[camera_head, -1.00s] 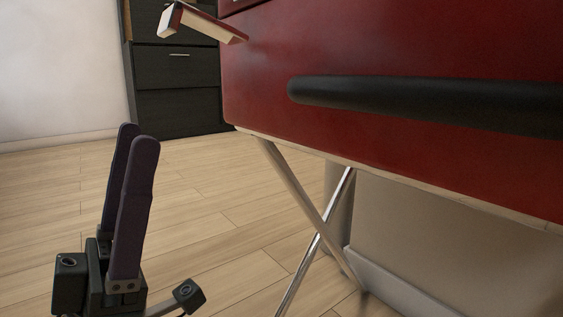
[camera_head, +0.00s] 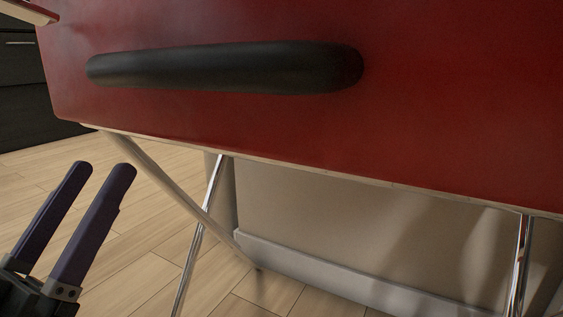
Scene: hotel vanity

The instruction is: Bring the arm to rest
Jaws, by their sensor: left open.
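My left gripper (camera_head: 103,168) shows at the lower left of the head view, its two dark purple fingers pointing up and to the right. The fingers stand apart with nothing between them. In the picture they lie below the left end of a red vanity top (camera_head: 450,120), over the wooden floor. My right gripper is not in view.
A long black rounded object (camera_head: 225,68) lies on the red top. Metal legs (camera_head: 203,215) cross beneath it, before a pale wall (camera_head: 330,225) with a baseboard. A dark cabinet (camera_head: 25,100) stands at the far left. Wooden floor (camera_head: 130,275) is clear at lower left.

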